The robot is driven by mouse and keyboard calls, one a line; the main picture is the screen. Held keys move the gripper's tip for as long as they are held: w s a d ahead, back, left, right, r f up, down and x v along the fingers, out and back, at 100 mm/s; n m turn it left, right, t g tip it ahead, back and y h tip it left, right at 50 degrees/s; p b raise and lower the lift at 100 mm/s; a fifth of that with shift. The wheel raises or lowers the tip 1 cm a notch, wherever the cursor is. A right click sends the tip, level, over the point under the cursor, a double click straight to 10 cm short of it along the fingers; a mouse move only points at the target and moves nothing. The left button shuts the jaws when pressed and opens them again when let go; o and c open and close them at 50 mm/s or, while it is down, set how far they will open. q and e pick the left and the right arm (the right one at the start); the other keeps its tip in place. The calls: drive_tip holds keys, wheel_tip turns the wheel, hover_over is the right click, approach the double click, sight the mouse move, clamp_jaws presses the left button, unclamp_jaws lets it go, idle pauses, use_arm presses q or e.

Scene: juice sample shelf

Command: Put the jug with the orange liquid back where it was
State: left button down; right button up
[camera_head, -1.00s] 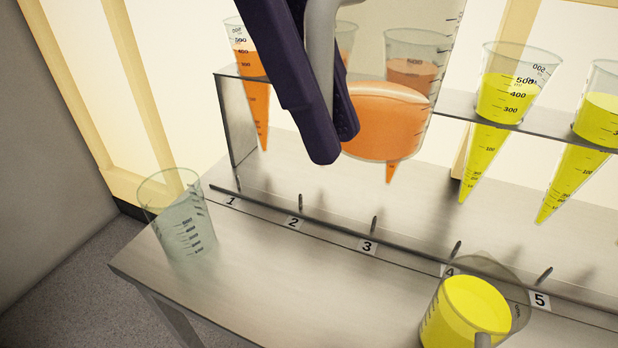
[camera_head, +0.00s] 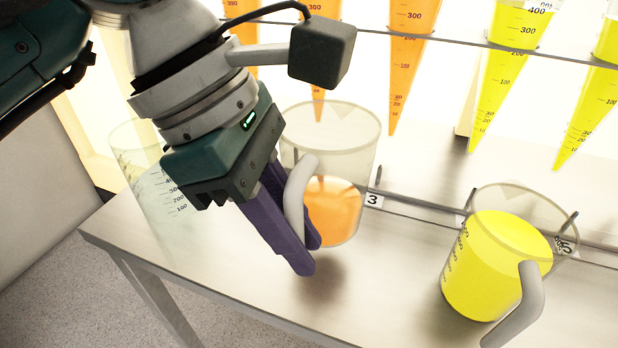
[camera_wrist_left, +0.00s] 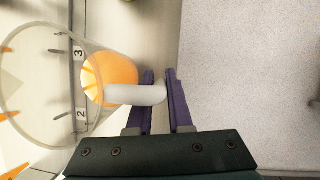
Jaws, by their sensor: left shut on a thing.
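The jug with the orange liquid (camera_head: 338,212) is a clear jug with a pale grey handle, in the middle of the head view. My left gripper (camera_head: 306,258) is shut on its handle, with the purple fingers on either side. The jug looks upright and seems to be held a little above the table, with a shadow below. In the left wrist view the jug (camera_wrist_left: 112,72) shows its orange liquid and its handle between the fingers (camera_wrist_left: 160,88). My right gripper is not in view.
A jug with yellow liquid (camera_head: 497,262) stands on the table (camera_head: 385,300) at the right. An empty clear jug (camera_head: 150,195) stands at the left, partly behind my arm. A rack with several orange and yellow cones is behind. Label 3 (camera_head: 373,200) shows beside the held jug.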

use_arm(q)
drive_tip(key=shift+f+b, duration=0.55)
drive_tip(key=shift+f, duration=2.15)
drive_tip(key=shift+w, duration=0.1)
drive_tip(key=c, duration=1.3)
unclamp_jaws()
drive_tip(key=shift+f, duration=0.2)
drive_tip(key=o, duration=0.5)
drive_tip(key=shift+r, duration=0.1)
drive_tip(key=shift+c, duration=0.2)
